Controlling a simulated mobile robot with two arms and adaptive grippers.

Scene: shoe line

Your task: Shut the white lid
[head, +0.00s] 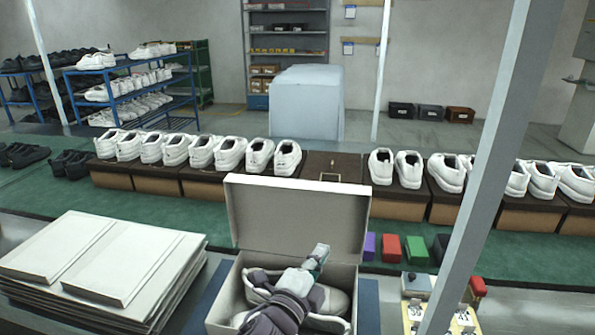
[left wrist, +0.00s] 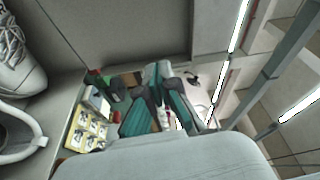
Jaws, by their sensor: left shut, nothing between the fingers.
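The white lid (head: 290,212) stands raised at the back of an open white shoe box (head: 222,300), with its inner side facing me. A pair of white and grey shoes (head: 338,303) lies in the box, partly covered by my arm. My left gripper (head: 320,250) is shut and empty, above the box in front of the lower right part of the lid. I cannot tell if it touches the lid. Its fingers also show in the left wrist view (left wrist: 162,72), with part of a shoe (left wrist: 20,68) at the left edge. My right gripper is not in view.
A stack of flat white box pieces (head: 100,265) lies left of the box. Small coloured boxes (head: 390,247) and a yellow tray (head: 438,318) stand to the right. Behind runs a green belt (head: 180,217) with white shoes on brown boxes. A grey post (head: 485,170) rises at right.

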